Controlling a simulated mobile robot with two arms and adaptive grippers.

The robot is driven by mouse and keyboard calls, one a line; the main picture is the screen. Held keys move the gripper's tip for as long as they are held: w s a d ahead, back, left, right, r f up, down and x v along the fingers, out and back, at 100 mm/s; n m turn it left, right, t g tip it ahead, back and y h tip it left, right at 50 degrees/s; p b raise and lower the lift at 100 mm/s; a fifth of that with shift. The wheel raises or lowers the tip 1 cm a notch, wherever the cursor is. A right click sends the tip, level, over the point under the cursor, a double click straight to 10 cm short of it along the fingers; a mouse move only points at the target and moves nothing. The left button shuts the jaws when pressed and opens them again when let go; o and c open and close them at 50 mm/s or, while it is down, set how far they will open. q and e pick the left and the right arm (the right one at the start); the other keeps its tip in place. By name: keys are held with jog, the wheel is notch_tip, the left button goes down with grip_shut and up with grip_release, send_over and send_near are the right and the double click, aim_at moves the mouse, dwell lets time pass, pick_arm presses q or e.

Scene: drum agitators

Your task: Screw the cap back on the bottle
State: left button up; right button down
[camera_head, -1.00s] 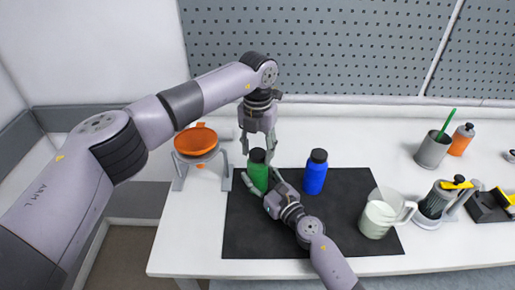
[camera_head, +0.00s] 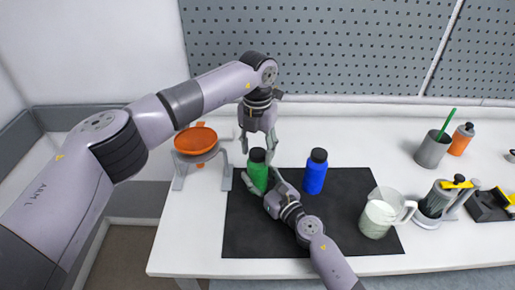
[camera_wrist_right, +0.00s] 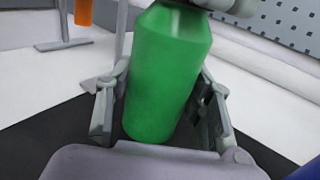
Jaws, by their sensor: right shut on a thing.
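The green bottle (camera_head: 257,177) stands upright on the dark mat, with a black cap (camera_head: 257,155) at its top. My right gripper (camera_head: 262,190) is shut around the bottle's body; its fingers show on both sides of the green bottle (camera_wrist_right: 165,75) in the right wrist view. My left gripper (camera_head: 259,147) points down over the bottle. Its fingers are spread wider than the cap, one to each side of it in the picture. Whether they touch the cap is not clear. The bottle's top is cut off and partly hidden in the wrist view.
A blue bottle (camera_head: 315,175) with a black cap stands close on the right. A white pitcher (camera_head: 380,215) is at the mat's right edge. An orange dish on a stand (camera_head: 196,141) is on the left. The mat's (camera_head: 255,240) front left is clear.

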pick_arm(q)
jog(key=shift+o, duration=1.1)
notch_tip(320, 180, up, 12)
pick_arm(e)
jog(key=c, duration=0.7)
grip_release()
